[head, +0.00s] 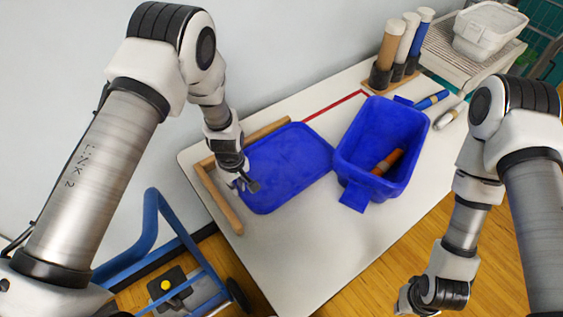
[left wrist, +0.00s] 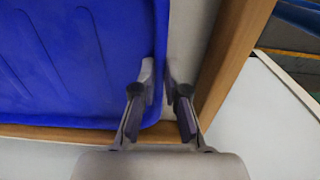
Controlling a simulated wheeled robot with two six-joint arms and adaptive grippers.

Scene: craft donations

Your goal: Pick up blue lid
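The blue lid (head: 287,165) lies on the white table, left of the blue bin (head: 353,160). It also fills the upper left of the left wrist view (left wrist: 70,60). My left gripper (head: 245,185) is at the lid's left edge. In the left wrist view its fingers (left wrist: 159,85) are apart, one over the lid and one beyond its rim, with the rim between them. Light table shows between the rim and the right finger; whether the tips touch the lid is unclear. My right gripper (head: 432,297) is low at the right, away from the lid, its fingers hidden.
A wooden strip (head: 222,203) runs along the lid's left side and shows close to the right finger (left wrist: 228,62). Upright tubes (head: 387,53) stand at the back. A brown-orange marker (head: 386,163) lies in the bin. The table (head: 290,250) is clear in front.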

